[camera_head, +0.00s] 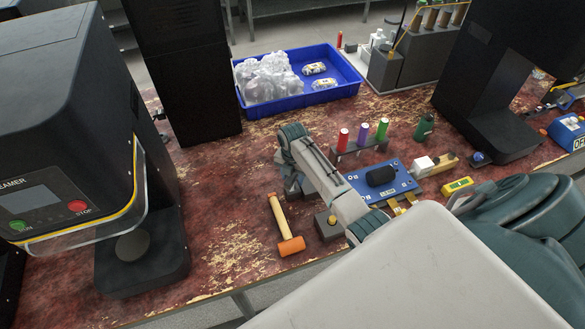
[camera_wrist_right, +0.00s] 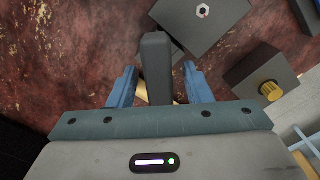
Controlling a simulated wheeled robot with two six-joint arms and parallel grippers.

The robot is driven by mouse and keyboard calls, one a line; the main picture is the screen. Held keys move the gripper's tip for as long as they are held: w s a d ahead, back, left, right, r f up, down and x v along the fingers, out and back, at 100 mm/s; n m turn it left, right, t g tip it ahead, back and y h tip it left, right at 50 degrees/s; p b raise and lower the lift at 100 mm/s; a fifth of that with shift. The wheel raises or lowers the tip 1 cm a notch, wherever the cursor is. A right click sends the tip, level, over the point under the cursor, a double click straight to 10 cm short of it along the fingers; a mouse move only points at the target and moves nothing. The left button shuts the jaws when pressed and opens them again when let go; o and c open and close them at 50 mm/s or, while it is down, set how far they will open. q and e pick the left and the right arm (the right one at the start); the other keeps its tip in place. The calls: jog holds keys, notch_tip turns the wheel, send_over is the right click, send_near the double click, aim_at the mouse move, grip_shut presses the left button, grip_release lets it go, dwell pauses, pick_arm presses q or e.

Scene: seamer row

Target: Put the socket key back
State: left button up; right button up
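In the right wrist view a dark grey bar (camera_wrist_right: 156,65), which looks like the socket key's handle, lies between the two blue fingers of my right gripper (camera_wrist_right: 160,80). A narrow gap shows on its right side, and I cannot tell whether the fingers touch it. Its lower end is hidden by the gripper. A dark block with a pale hexagonal piece (camera_wrist_right: 203,11) on top lies just beyond. In the head view my right gripper (camera_head: 292,184) points down at the table, left of the blue plate; the key cannot be made out there. My left gripper is not in view.
An orange-headed mallet (camera_head: 285,225) lies left of a dark block with a brass knob (camera_head: 329,225). A blue plate (camera_head: 398,181) carries a black piece; red, purple and green cylinders (camera_head: 363,133) stand behind. A seamer (camera_head: 75,150) stands left, a blue tray (camera_head: 335,95) at the back.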

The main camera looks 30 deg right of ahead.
notch_tip(320, 180, up, 12)
jog(key=b, duration=0.3)
jog(key=shift+r+b, duration=0.15)
jog(key=shift+b, duration=0.25)
